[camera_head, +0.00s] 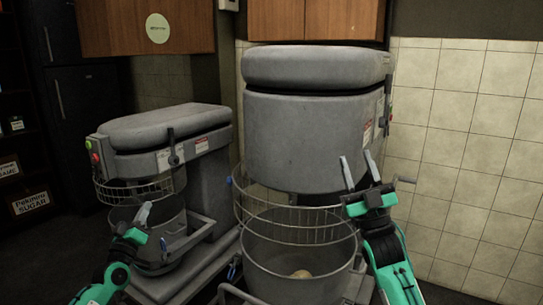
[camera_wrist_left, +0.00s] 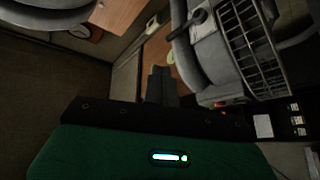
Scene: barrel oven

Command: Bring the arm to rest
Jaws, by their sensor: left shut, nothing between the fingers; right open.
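My left gripper (camera_head: 144,213) is low at the left in the head view, pointing up in front of the smaller grey mixer (camera_head: 140,135). Its fingers are shut and empty; they show close together in the left wrist view (camera_wrist_left: 161,86). My right gripper (camera_head: 358,168) is open and empty, fingers pointing up, in front of the right side of the large grey mixer (camera_head: 312,140). Whether either gripper touches a mixer cannot be told.
The large mixer has a wire guard (camera_head: 295,224) above a metal bowl (camera_head: 300,285) holding a pale round lump (camera_head: 301,274). A tiled wall (camera_head: 470,150) is at the right. Wooden cabinets (camera_head: 315,20) hang above. Dark floor (camera_head: 50,245) is open at the left.

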